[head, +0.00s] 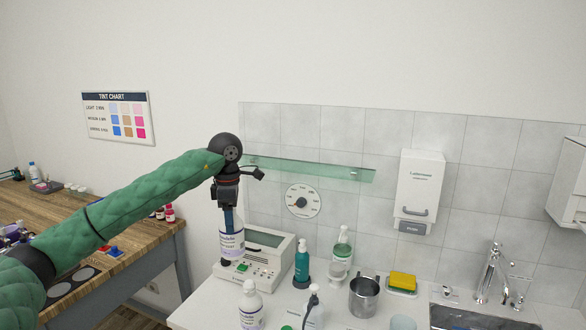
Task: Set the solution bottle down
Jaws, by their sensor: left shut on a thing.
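My left gripper (229,222) comes in from the left, points down and is shut on the solution bottle (231,242). The bottle is white with a blue-and-white label and hangs upright. Its top is hidden by the gripper fingers. In the head view it overlaps the left part of a white benchtop device (263,262). I cannot tell whether its base touches anything. My right gripper is not in view.
The white counter (205,309) holds another white bottle (251,306), a teal bottle (301,266), a pump bottle (342,250), a metal cup (364,296) and a yellow sponge (403,281). A glass shelf (315,171) is behind. A sink (480,318) is at right.

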